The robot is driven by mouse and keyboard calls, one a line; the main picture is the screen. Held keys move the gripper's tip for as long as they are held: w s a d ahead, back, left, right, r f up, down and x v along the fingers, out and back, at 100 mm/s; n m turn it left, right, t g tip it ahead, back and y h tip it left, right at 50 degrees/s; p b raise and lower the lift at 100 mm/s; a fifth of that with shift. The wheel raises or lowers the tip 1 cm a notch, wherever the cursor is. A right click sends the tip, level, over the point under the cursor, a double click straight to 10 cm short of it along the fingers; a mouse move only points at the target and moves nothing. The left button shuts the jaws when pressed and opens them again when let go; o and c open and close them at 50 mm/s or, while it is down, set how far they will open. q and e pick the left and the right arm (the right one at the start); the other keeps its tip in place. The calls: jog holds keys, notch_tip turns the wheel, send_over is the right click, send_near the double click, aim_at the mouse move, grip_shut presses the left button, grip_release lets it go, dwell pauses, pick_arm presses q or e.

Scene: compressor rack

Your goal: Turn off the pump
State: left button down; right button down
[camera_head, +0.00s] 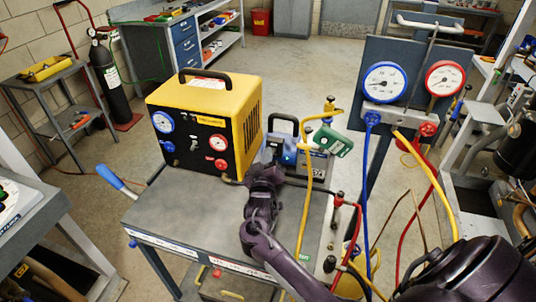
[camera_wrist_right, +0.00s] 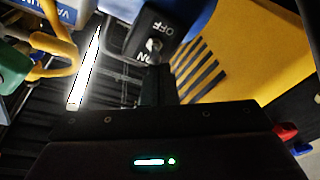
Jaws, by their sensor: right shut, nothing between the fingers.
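The pump (camera_head: 289,153) is a blue and grey unit with a black handle, standing on the cart just right of the yellow machine. My right gripper (camera_head: 267,170) is in front of it, and my wrist hides part of its lower body. In the right wrist view, the pump's black switch box (camera_wrist_right: 152,32) bears the word OFF and part of ON. A small metal toggle (camera_wrist_right: 154,45) sits between the labels. My right gripper's dark fingers (camera_wrist_right: 157,85) are shut and empty, just below the switch; I cannot tell whether they touch it. My left gripper is not in view.
The yellow machine (camera_head: 205,115) with gauges stands on the grey cart (camera_head: 185,215). The gauge manifold (camera_head: 400,117) hangs further right with blue, yellow and red hoses.

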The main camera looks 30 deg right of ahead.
jog(key=shift+f, duration=0.25)
jog(key=shift+d, duration=0.1)
jog(key=shift+s, duration=0.1)
jog(key=b+v, duration=0.1)
jog(key=v, duration=0.6)
jog(key=shift+s+a+b, duration=0.25)
jog(key=shift+a+b, duration=0.05)
